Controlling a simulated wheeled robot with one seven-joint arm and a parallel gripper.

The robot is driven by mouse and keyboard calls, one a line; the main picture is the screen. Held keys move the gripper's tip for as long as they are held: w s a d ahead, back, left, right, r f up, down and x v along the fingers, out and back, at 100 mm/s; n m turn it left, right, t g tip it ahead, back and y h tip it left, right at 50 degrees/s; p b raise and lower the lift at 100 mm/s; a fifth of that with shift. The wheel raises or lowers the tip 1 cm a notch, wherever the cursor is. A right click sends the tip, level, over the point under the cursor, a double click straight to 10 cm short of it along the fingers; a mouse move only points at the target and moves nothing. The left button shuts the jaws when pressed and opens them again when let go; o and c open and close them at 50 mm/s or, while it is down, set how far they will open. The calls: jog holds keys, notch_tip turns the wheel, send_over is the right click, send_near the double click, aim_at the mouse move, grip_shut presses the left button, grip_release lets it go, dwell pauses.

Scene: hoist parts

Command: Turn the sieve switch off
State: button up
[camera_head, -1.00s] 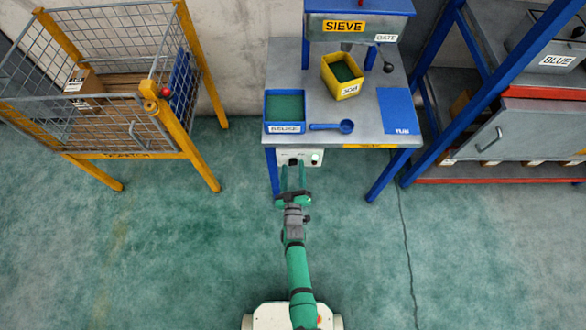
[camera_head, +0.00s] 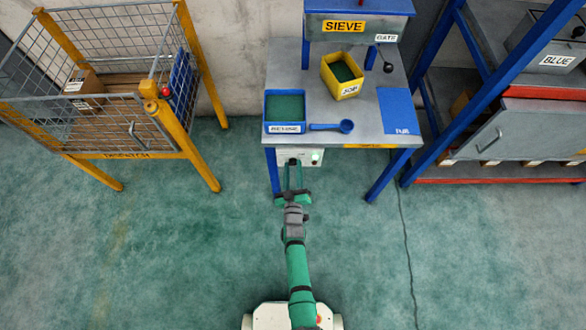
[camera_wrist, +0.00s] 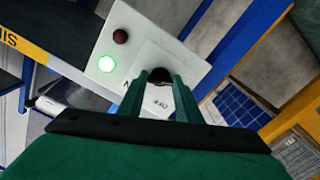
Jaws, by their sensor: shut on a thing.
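The sieve table (camera_head: 350,118) stands at the top centre of the head view, with the SIEVE machine (camera_head: 345,27) on it. A white switch box (camera_head: 314,159) hangs under the table's front left edge. In the wrist view the box (camera_wrist: 142,38) carries a lit green lamp (camera_wrist: 107,64), a dark red lamp (camera_wrist: 120,36) and a black switch knob (camera_wrist: 160,74). My gripper (camera_head: 294,166) reaches the box from the front. In the wrist view its green fingers (camera_wrist: 160,84) are shut on the knob, which they partly hide. Lettering beside the fingers is partly covered.
A yellow tub (camera_head: 342,76), a blue tray (camera_head: 284,110), a blue scoop (camera_head: 331,127) and a blue mat (camera_head: 399,111) lie on the table. A yellow-framed mesh cage (camera_head: 122,156) stands left, a blue rack (camera_head: 470,105) right. The floor before the table is clear except for a cable (camera_head: 404,240).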

jog(key=shift+m, duration=7.5)
jog(key=o, duration=1)
jog(key=shift+o, duration=0.2)
jog(key=shift+s, duration=0.1)
jog(key=s, duration=1)
jog(key=shift+s, duration=0.3)
